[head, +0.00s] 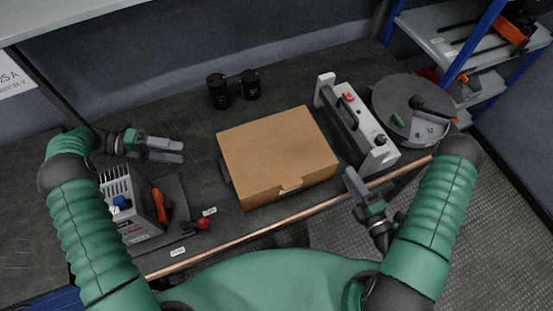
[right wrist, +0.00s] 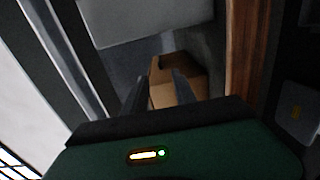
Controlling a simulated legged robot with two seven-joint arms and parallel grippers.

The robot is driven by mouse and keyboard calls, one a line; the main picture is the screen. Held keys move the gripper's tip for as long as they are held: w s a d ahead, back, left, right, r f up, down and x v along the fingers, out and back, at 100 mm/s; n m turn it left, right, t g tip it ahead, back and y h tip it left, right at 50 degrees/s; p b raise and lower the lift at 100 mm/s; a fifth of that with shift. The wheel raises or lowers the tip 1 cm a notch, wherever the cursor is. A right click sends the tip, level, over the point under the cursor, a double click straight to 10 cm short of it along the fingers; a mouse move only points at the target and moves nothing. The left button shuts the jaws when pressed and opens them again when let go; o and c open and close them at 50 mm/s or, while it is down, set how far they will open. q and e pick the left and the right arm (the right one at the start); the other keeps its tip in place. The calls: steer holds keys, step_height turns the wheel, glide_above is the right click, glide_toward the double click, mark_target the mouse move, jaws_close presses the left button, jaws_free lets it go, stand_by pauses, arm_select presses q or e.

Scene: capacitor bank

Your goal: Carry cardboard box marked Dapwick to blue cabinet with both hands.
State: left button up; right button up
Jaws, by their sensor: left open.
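A closed brown cardboard box (head: 275,150) sits on the dark workbench in the middle of the head view. A small pale patch shows on its front side; I cannot read any name on it. My left gripper (head: 182,152) is open and empty, left of the box and apart from it. My right gripper (head: 352,180) is right of the box near the bench's front edge, apart from it. In the right wrist view its fingers (right wrist: 160,92) stand apart with nothing between them, and the brown box (right wrist: 178,75) shows beyond. No blue cabinet is clearly seen.
A grey instrument (head: 357,125) stands close to the box's right, beside a round grey tray (head: 410,100). A grey device (head: 130,205) and red-knobbed item (head: 203,224) lie left. A blue-posted shelf (head: 470,45) stands at upper right.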

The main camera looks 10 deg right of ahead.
steer(key=x, duration=1.1)
steer(key=shift+a+r, duration=0.15)
steer(key=shift+a, duration=0.15)
steer(key=shift+w, duration=0.55)
arm_select(q)
steer(key=x, duration=1.2)
steer(key=shift+s+f, duration=0.1)
steer(key=shift+c, duration=1.2)
arm_select(e)
steer(key=shift+a, duration=0.1)
steer(key=shift+c, duration=1.2)
arm_select(q)
steer(key=shift+a, duration=0.1)
steer(key=c, duration=0.5)
arm_select(e)
jaws_close()
arm_select(q)
steer(key=c, duration=0.5)
steer(key=shift+f, duration=0.1)
